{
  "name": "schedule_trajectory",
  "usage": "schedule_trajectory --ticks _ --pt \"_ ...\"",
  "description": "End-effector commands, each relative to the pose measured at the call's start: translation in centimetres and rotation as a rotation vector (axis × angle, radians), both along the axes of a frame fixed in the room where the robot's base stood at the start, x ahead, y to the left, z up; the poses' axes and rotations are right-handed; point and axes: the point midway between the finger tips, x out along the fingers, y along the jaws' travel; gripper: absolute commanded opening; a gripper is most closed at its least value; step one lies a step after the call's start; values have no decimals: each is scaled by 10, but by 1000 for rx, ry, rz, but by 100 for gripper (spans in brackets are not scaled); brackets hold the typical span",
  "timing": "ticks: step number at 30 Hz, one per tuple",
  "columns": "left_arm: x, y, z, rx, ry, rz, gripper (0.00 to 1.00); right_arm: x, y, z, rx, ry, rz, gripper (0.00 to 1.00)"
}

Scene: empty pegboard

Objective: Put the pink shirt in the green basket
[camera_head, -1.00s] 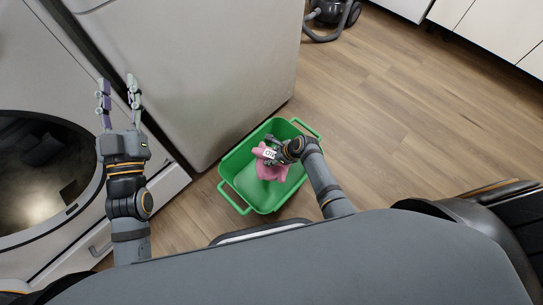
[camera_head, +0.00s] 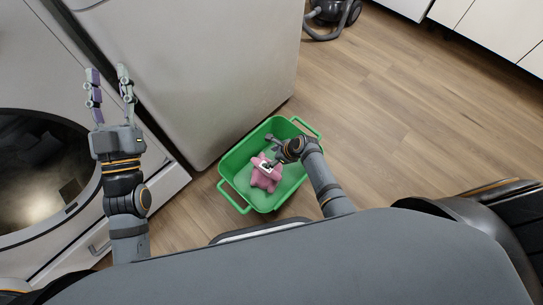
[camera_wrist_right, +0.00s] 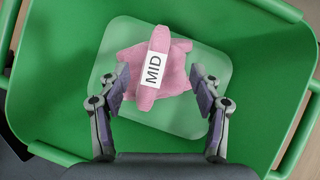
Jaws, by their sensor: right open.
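The pink shirt (camera_head: 265,178) lies bunched inside the green basket (camera_head: 237,194), which stands on the floor. In the right wrist view the pink shirt (camera_wrist_right: 177,75) rests over the pale bottom of the green basket (camera_wrist_right: 50,75), with a white label reading "MID". My right gripper (camera_head: 271,152) is over the basket. In the right wrist view my right gripper (camera_wrist_right: 160,82) has its fingers spread wide, with the shirt beyond and between them and not clasped. My left gripper (camera_head: 108,75) is open and empty in front of the washing machine, fingers apart.
A front-loading washing machine (camera_head: 155,200) with a round door opening stands at left. A grey appliance (camera_head: 220,60) stands behind the basket. A vacuum cleaner (camera_head: 335,12) is at the top. The wood floor (camera_head: 410,120) to the right is clear.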

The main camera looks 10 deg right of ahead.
Motion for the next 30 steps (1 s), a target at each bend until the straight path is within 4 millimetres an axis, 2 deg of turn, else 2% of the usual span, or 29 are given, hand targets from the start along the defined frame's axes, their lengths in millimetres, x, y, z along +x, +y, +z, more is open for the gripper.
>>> schedule_trajectory --ticks 5,8,15,21,30 --pt "0 0 -1 0 1 0 40 -3 -3 4 0 1 -1 65" --pt "0 0 0 0 1 0 40 -8 -10 17 -1 0 -1 65" --pt "0 0 0 0 1 0 40 -26 -35 66 -4 -3 0 65" --pt "0 0 0 0 1 0 40 -37 -49 94 -2 0 0 65" --pt "0 0 0 0 1 0 40 -40 -51 101 0 0 0 65"
